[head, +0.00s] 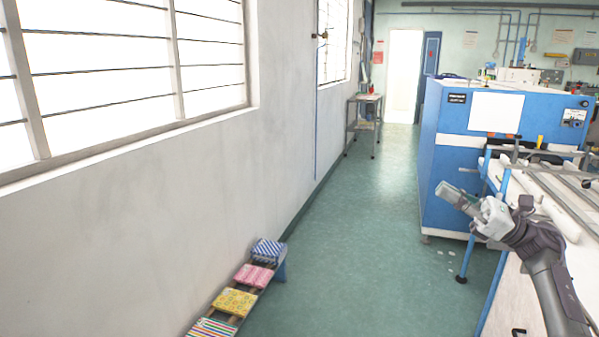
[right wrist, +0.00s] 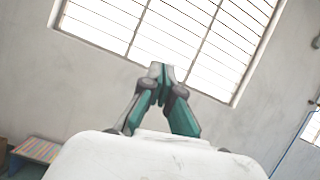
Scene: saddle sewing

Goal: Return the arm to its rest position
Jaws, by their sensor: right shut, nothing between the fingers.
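My right gripper (head: 453,196) is at the right of the head view, raised in front of the blue cabinet and beside the work table. Its arm comes up from the lower right corner. In the right wrist view its two fingers (right wrist: 161,72) meet at the tips, shut with nothing between them. That view faces the wall and the barred window (right wrist: 180,35). My left gripper is not in the head view.
A blue cabinet (head: 450,170) stands at the right, with a work table (head: 508,300) in front. A small metal table (head: 364,98) stands farther back. The green floor (head: 370,220) between is clear.

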